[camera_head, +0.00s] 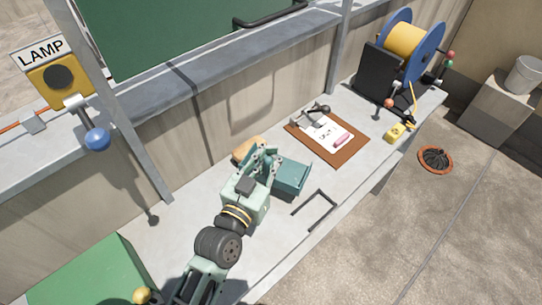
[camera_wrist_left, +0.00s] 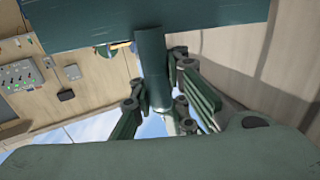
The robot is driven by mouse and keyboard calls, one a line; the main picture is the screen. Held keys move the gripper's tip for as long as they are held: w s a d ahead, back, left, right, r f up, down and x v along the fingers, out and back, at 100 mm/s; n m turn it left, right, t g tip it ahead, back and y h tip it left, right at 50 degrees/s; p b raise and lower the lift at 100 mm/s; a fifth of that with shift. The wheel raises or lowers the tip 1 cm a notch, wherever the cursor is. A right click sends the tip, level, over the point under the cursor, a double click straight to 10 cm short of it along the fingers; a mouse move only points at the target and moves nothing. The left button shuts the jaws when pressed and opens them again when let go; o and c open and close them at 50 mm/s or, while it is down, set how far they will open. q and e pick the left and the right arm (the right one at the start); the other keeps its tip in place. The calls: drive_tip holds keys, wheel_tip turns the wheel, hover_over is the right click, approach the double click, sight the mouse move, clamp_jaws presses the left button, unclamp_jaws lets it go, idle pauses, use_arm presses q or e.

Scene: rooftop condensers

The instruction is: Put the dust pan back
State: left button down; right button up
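The teal dust pan (camera_head: 292,178) is over the grey ledge, near its middle in the head view. In the left wrist view, its wide pan (camera_wrist_left: 200,15) fills the top and its round handle (camera_wrist_left: 153,70) runs down between my fingers. My left gripper (camera_head: 266,160) is at the handle end of the pan. In the wrist view, the left gripper (camera_wrist_left: 160,88) has a finger on each side of the handle and looks shut on it. I cannot tell whether the pan touches the ledge. My right gripper is not in view.
A black angular outline (camera_head: 315,208) marks the ledge right of the pan. A tan object (camera_head: 247,149) is partly hidden behind my gripper. A brown clipboard (camera_head: 345,155), a yellow-and-blue reel (camera_head: 404,42) and a yellow item (camera_head: 398,132) stand farther right. A green box (camera_head: 90,275) is at lower left.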

use_arm(q)
drive_tip(key=shift+s, duration=0.15)
drive_tip(key=shift+d+f, duration=0.1)
drive_tip(key=c, duration=2.2)
unclamp_jaws()
drive_tip(key=o, duration=0.4)
drive_tip(key=shift+o, duration=0.4)
drive_tip(key=shift+r, duration=0.25)
drive_tip(key=b+v, duration=0.2)
drive_tip(key=v, duration=1)
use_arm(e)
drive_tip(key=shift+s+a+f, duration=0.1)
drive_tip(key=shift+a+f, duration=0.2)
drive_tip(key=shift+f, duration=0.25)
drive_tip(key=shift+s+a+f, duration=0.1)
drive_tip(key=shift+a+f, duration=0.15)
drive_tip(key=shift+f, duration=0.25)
